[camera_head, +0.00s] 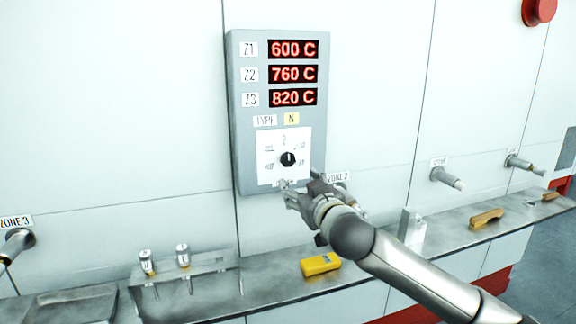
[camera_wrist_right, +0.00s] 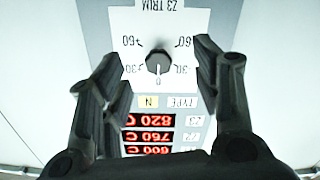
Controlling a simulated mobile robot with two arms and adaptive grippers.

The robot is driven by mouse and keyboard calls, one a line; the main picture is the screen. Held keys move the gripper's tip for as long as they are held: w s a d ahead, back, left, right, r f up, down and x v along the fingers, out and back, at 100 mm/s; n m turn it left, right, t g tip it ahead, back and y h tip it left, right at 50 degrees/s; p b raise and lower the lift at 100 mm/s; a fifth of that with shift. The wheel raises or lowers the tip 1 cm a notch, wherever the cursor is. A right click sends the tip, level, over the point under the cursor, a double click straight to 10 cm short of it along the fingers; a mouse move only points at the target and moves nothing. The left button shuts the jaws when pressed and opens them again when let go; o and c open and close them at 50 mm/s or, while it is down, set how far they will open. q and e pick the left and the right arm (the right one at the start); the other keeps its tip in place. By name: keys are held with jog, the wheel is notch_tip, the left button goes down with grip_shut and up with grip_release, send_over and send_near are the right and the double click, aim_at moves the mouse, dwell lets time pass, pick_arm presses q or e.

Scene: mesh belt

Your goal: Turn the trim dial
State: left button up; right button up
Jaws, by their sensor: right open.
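The trim dial (camera_head: 288,159) is a small black knob on a white scale plate (camera_head: 270,173), low on a grey wall panel (camera_head: 237,130). The panel's red displays read 600 C, 760 C and 820 C. My right gripper (camera_head: 300,190) is just below the dial in the head view, open and empty. In the right wrist view the picture is upside down; the dial (camera_wrist_right: 158,62) sits between and beyond the open fingers of the right gripper (camera_wrist_right: 160,75), not touched by them. Its white mark points at the 0. My left gripper is not in view.
A steel ledge (camera_head: 215,309) runs along the wall below, holding a yellow device (camera_head: 320,264), a small rack with two labelled cylinders (camera_head: 183,255) and a wooden-coloured piece (camera_head: 486,217). Probes stick out from the wall, one (camera_head: 446,177) right of my arm.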

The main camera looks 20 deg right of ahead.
aim_at(289, 160)
jog(key=shift+t, duration=0.3)
jog(key=shift+w+a+r+p, duration=0.1)
jog(key=shift+w+r+p, duration=0.4)
jog(key=shift+w, duration=1.2)
jog(key=shift+w+d+r+p, duration=0.1)
jog(key=shift+w+r+p, duration=0.35)
jog(key=shift+w, duration=1.25)
jog(key=shift+w+a+r+p, duration=0.1)
jog(key=shift+w+r+p, duration=0.35)
jog(key=shift+w, duration=1.25)
jog(key=shift+r, duration=0.1)
jog(key=c, duration=1)
jog(key=shift+c, duration=0.2)
